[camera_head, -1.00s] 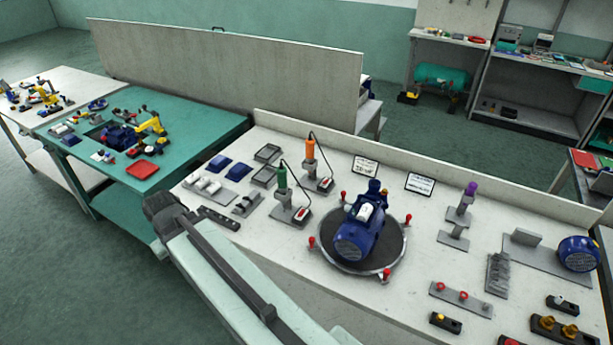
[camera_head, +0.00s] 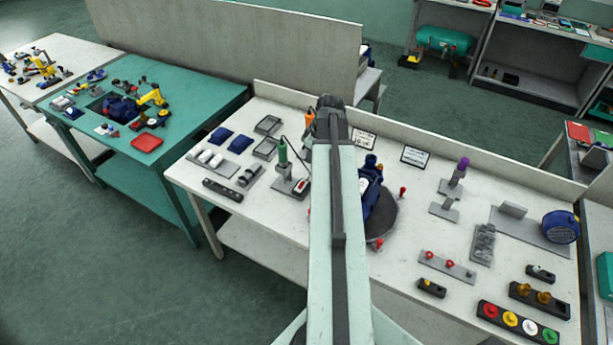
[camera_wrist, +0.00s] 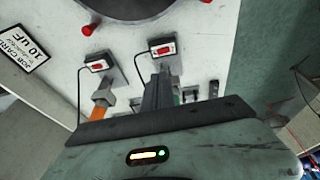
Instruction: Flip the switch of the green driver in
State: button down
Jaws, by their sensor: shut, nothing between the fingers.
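The green driver (camera_head: 282,153) stands upright in its grey stand on the white bench. Its cable runs to a switch box with a red switch (camera_head: 301,185) at the stand's base. In the wrist view, the green driver's switch box (camera_wrist: 163,49) is just beyond the fingertips of my gripper (camera_wrist: 161,75). The fingers are shut and empty; a small gap shows in the picture, but touch cannot be judged. The green driver is mostly hidden behind my fingers there. My arm hides the gripper in the head view. The switch's position, in or out, cannot be told.
The orange driver (camera_head: 309,117) stands beside the green one; its own red-switched box (camera_wrist: 97,65) is left in the wrist view. A blue pump (camera_head: 371,192) sits on a round turntable (camera_head: 386,222), partly behind my arm. Grey trays and blocks lie left of the drivers.

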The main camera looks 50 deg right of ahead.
aim_at(301, 185)
jog(key=b+x, duration=0.9)
jog(key=s+b+x, duration=0.1)
jog(key=b+x, duration=0.3)
jog(key=x, duration=0.1)
jog(key=shift+d+f+b, duration=0.15)
jog(key=shift+d+b, duration=0.15)
